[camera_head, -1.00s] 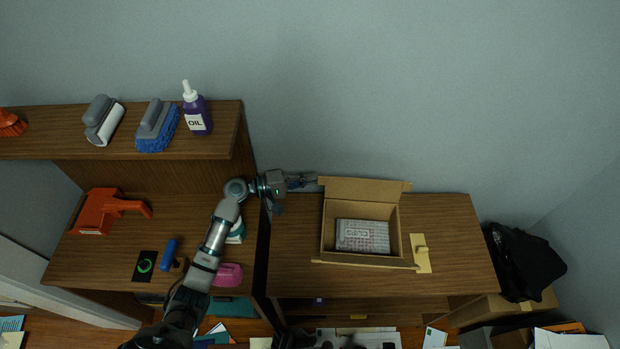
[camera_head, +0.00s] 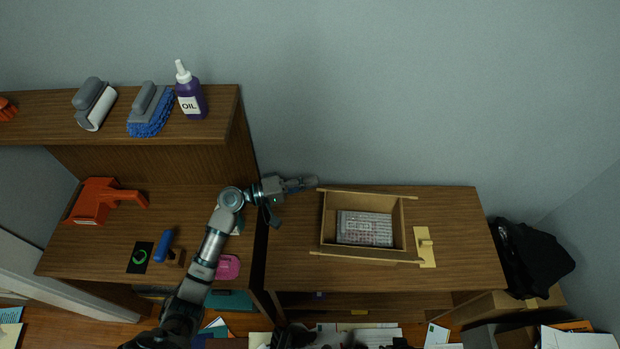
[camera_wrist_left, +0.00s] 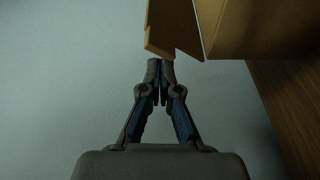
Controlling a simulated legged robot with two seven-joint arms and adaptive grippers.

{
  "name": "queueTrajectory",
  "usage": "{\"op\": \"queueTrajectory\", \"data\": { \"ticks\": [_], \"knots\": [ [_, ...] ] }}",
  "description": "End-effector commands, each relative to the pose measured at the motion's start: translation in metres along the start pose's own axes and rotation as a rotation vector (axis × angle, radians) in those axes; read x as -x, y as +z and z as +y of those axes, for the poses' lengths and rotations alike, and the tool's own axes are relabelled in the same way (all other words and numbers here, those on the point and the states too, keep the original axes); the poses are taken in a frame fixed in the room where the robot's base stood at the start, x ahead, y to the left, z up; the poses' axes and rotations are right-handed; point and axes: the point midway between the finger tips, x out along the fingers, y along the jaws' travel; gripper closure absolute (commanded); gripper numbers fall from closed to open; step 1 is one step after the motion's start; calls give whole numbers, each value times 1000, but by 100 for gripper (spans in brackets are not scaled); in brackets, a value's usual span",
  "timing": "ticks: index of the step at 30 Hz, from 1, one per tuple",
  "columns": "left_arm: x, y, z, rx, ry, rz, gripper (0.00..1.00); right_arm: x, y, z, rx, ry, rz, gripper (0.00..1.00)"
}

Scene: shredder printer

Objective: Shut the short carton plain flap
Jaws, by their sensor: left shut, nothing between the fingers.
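The open carton (camera_head: 328,222) stands on the right desk with a printed pack (camera_head: 364,228) inside. Its far flap (camera_head: 370,194) shows as a thin edge, seen nearly end-on along the back rim. The near flap (camera_head: 366,258) lies out along the front rim. My left gripper (camera_head: 314,182) is shut and empty at the carton's back left corner, near the end of the far flap. In the left wrist view its closed fingertips (camera_wrist_left: 160,66) are just below a cardboard flap (camera_wrist_left: 172,28); touching or apart I cannot tell. My right gripper is not in view.
The left desk holds a red tool (camera_head: 95,202) and a blue-handled item (camera_head: 165,246). An oil bottle (camera_head: 190,92) and brushes stand on the shelf. The desk (camera_head: 300,275) is clear in front.

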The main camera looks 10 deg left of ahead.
Motion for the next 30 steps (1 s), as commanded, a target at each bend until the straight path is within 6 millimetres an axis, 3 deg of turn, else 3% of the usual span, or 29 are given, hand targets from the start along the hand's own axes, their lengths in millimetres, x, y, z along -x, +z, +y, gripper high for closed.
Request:
{"op": "queueTrajectory", "data": {
  "ticks": [15, 30],
  "knots": [
    [8, 22, -12, 2, 0, 0, 100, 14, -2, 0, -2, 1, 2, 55],
    [10, 29, -18, 1, 0, -1, 100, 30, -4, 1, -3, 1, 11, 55]
  ]
}}
